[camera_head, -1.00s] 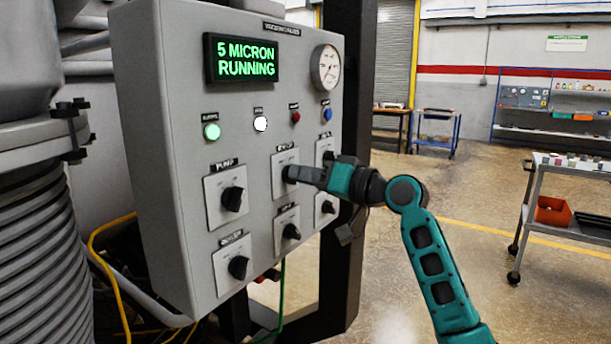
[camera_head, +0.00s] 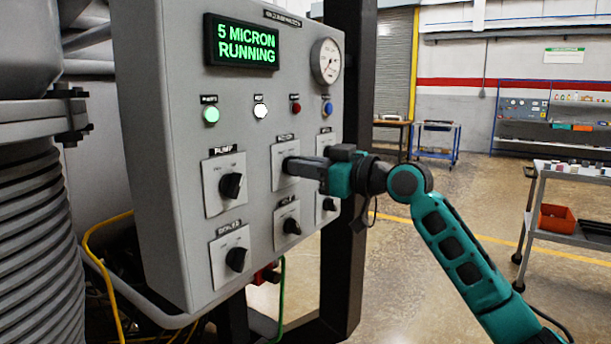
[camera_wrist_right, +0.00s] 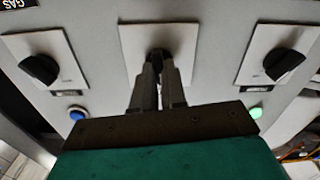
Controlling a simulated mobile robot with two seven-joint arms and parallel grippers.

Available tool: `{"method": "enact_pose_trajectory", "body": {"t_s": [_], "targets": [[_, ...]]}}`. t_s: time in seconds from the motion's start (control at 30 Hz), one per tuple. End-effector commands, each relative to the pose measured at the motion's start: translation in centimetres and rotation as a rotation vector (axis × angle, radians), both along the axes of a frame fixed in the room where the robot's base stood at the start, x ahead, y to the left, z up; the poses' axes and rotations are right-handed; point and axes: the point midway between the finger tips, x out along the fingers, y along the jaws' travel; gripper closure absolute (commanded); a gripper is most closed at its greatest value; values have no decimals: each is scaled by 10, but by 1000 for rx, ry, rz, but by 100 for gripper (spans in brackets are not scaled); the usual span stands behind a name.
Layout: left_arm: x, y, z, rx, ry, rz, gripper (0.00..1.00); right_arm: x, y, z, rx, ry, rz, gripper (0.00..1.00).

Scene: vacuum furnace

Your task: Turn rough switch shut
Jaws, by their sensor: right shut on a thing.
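The rough switch is the black knob on the upper middle plate (camera_head: 281,181) of the grey control panel (camera_head: 178,285); its small label is hard to read. My right gripper (camera_head: 291,166) reaches it from the right, its narrow fingers closed on the knob, which they mostly hide. In the right wrist view the fingers (camera_wrist_right: 158,66) meet at the dark knob (camera_wrist_right: 156,55) in the middle of its white plate (camera_wrist_right: 185,40). The knob's pointing direction is hidden. My left gripper is not in view.
Other black knobs surround it, including the pump knob (camera_head: 230,185) and a lower middle knob (camera_head: 291,226). A display (camera_head: 241,42) reads "5 MICRON RUNNING". Green (camera_head: 211,115) and white (camera_head: 260,111) lamps are lit.

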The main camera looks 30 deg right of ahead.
Motion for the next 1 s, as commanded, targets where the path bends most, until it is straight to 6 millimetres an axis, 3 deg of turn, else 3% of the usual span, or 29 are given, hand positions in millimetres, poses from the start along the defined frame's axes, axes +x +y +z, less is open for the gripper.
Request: {"method": "enact_pose_trajectory", "body": {"t_s": [0.47,1.0], "targets": [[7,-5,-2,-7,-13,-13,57,0,1,-1,-291,-120,0,100],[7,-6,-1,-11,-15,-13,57,0,1,0,-356,-148,0,100]]}}
